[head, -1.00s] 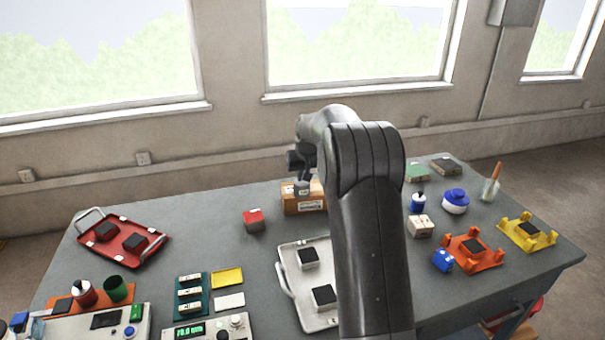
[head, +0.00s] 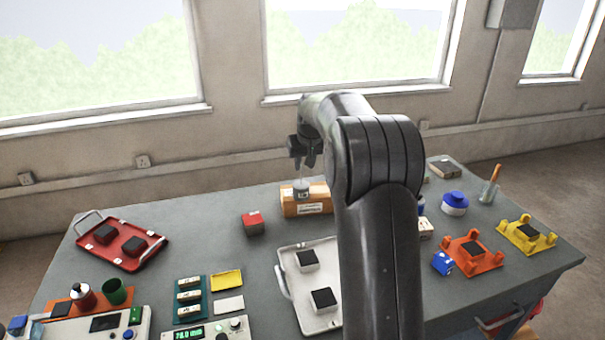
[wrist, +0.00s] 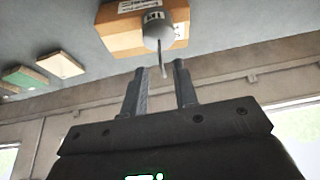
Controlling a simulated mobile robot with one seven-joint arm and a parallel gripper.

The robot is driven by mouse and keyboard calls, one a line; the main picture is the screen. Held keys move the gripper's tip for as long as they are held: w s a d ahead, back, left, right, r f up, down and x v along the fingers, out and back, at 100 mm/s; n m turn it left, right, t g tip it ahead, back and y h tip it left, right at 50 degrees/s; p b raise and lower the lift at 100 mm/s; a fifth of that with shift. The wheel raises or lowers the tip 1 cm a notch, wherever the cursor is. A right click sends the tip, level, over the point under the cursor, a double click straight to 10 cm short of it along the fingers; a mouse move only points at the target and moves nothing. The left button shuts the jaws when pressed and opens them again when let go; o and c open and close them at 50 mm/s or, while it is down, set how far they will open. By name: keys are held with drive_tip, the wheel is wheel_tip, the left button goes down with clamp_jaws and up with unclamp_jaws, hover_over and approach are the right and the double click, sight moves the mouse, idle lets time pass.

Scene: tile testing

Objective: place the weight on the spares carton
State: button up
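The spares carton (head: 318,208) is an orange-brown box with white labels at the back middle of the table. It also shows at the top of the wrist view (wrist: 118,37). The weight (head: 301,191) is a small grey cylinder with a thin upright hook, resting on top of the carton. The wrist view shows the weight (wrist: 157,32) with its hook pointing towards my fingers. My gripper (head: 305,162) is above the weight. Its two fingers (wrist: 162,78) are apart, with nothing held between them, and the hook's tip is close to the fingertip gap.
A red-topped block (head: 253,222) stands left of the carton. A white tray (head: 298,262) with dark tiles lies in front, partly behind my arm. A red tray (head: 150,255) is at left. Orange (head: 482,262) and yellow (head: 537,246) stands are at right.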

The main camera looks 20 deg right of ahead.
drive_tip(key=s+a+r, duration=0.2)
drive_tip(key=s+r, duration=0.2)
drive_tip(key=s, duration=0.4)
drive_tip(key=s+a+r, duration=0.3)
drive_tip(key=s, duration=0.5)
drive_tip(key=s+a+r, duration=0.2)
drive_tip(key=s+r, duration=0.2)
drive_tip(key=s, duration=0.5)
drive_tip(key=s+a+f, duration=0.1)
drive_tip(key=s+f, duration=0.1)
drive_tip(key=s, duration=0.4)
drive_tip(key=s+a+f, duration=0.1)
drive_tip(key=s+f, duration=0.2)
drive_tip(key=s, duration=0.4)
drive_tip(key=s+a+f+t, duration=0.1)
drive_tip(key=s+f, duration=0.1)
drive_tip(key=s, duration=0.5)
drive_tip(key=shift+s+f, duration=0.15)
drive_tip(key=shift+f, duration=0.2)
